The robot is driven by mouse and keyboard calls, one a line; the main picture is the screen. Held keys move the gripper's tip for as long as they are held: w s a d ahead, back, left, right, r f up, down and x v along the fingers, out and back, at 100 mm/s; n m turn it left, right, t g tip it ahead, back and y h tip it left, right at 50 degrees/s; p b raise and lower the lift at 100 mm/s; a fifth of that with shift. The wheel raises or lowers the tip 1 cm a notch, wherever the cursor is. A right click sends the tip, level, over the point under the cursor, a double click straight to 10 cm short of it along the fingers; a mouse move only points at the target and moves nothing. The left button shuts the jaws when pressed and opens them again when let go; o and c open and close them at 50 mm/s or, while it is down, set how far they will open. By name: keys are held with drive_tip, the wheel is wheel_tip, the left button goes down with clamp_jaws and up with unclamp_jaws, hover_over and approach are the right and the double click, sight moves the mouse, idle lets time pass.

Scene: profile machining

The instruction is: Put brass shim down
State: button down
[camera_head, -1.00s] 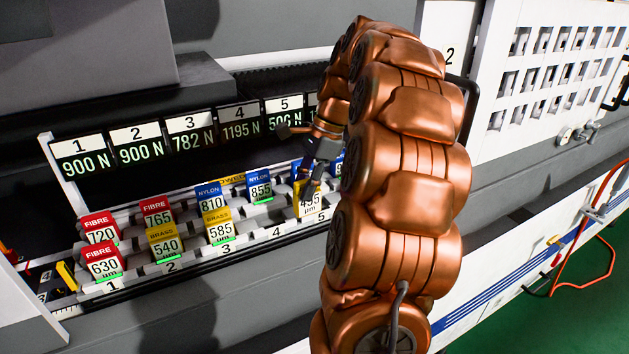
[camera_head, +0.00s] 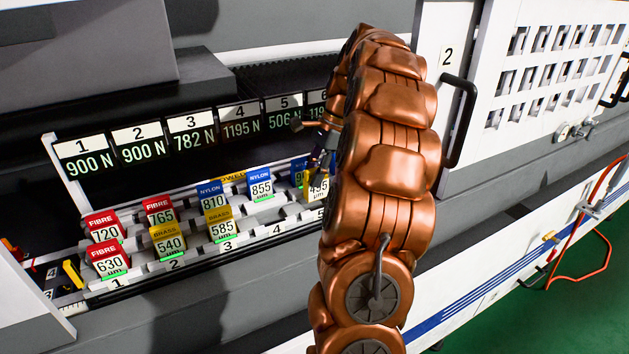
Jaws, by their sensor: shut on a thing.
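A brass shim (camera_head: 318,190), a yellow block with a white label that appears to read 495, is at the right of the visible rack (camera_head: 200,258), near position 5. My gripper (camera_head: 321,176) reaches down from behind my arm and is shut on this shim. The fingers cover its top and my arm covers its right side. I cannot tell whether its underside touches the rack. Two other brass shims, 540 (camera_head: 167,241) and 585 (camera_head: 220,224), sit in the front row at positions 2 and 3.
Red fibre blocks (camera_head: 108,261) fill position 1, and another red one (camera_head: 159,210) stands behind position 2. Force displays (camera_head: 191,140) line the back. My arm hides the rack's right end.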

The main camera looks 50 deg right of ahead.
drive_tip(key=shift+f+p, duration=0.45)
drive_tip(key=shift+f, duration=0.85)
drive_tip(key=shift+f, duration=0.1)
drive_tip(key=c, duration=0.9)
unclamp_jaws()
drive_tip(key=shift+f, duration=0.1)
drive_tip(key=shift+b+v, duration=0.7)
drive_tip(key=shift+v, duration=1.6)
drive_tip(key=shift+b+v, duration=0.35)
drive_tip(key=shift+v, duration=1.2)
drive_tip(key=shift+a, duration=0.1)
